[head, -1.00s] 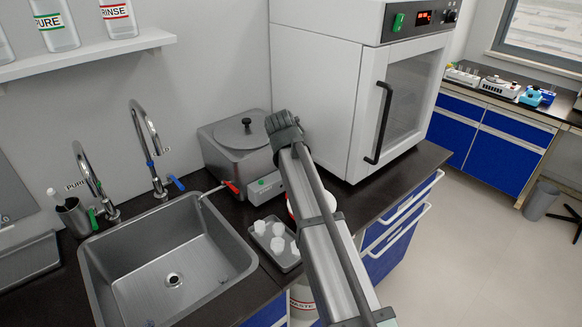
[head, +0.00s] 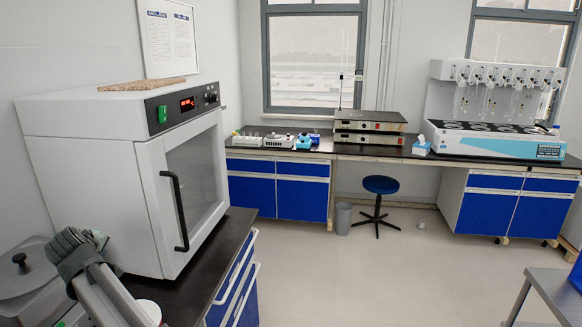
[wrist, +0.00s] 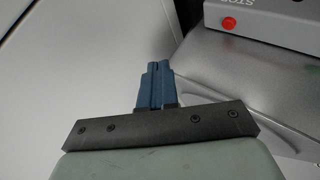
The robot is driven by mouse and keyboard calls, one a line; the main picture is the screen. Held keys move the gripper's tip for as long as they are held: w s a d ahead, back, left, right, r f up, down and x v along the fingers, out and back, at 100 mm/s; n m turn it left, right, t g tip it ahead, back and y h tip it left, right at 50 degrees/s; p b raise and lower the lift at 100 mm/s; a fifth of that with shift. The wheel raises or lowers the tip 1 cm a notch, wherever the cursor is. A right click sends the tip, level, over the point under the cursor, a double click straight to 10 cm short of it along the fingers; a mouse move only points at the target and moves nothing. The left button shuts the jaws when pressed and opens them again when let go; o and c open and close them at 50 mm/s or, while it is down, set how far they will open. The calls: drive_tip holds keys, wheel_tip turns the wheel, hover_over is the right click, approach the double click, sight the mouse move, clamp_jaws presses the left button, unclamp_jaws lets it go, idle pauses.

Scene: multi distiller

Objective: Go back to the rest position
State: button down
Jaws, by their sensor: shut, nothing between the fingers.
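My gripper (wrist: 157,72) shows in the wrist view with its two blue fingers shut together and nothing between them. A white oven wall lies to its left and a grey metal surface to its right. In the head view my arm rises from the bottom left, in front of the white oven (head: 90,190) and beside the grey metal bath (head: 25,275). The fingers themselves are hidden in the head view.
The dark counter (head: 215,265) has free room in front of the oven. A red button (wrist: 229,23) on a grey panel is close by in the wrist view. A far bench holds a multi distiller (head: 490,135). A blue stool (head: 380,186) stands on open floor.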

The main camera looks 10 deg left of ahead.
drive_tip(key=w+d+r+n+t+h, duration=0.1)
drive_tip(key=w+d+r+t, duration=0.25)
drive_tip(key=d, duration=0.45)
drive_tip(key=w+d+r+n+t+h, duration=0.1)
drive_tip(key=w+d+r+t, duration=0.1)
drive_tip(key=w+d+r, duration=0.4)
drive_tip(key=w+d+f+m+g+h, duration=0.2)
drive_tip(key=w+d+f, duration=0.1)
drive_tip(key=d+f, duration=0.8)
drive_tip(key=w+d+f+m+g+h, duration=0.15)
drive_tip(key=w+d+f, duration=0.35)
drive_tip(key=f, duration=0.9)
drive_tip(key=s+d+f+m+g+h, duration=0.3)
drive_tip(key=d+f+m+g, duration=0.1)
drive_tip(key=d+f, duration=1.55)
drive_tip(key=s+d+f+m+g, duration=0.65)
drive_tip(key=s+d+f, duration=0.85)
drive_tip(key=d+f, duration=0.45)
drive_tip(key=s+d+f+m+g+y, duration=0.1)
drive_tip(key=s+d+f+m+g, duration=0.1)
drive_tip(key=s, duration=0.6)
drive_tip(key=s+d+f+m+g, duration=0.2)
drive_tip(key=s+d+f, duration=0.1)
drive_tip(key=s, duration=0.6)
drive_tip(key=s+d+f+m+g+y, duration=0.1)
drive_tip(key=s+d+f+m+g, duration=0.1)
drive_tip(key=s, duration=0.6)
drive_tip(key=shift+s+d+f+g+y, duration=0.25)
drive_tip(key=shift+s+d+g+y, duration=0.1)
drive_tip(key=shift+d, duration=0.55)
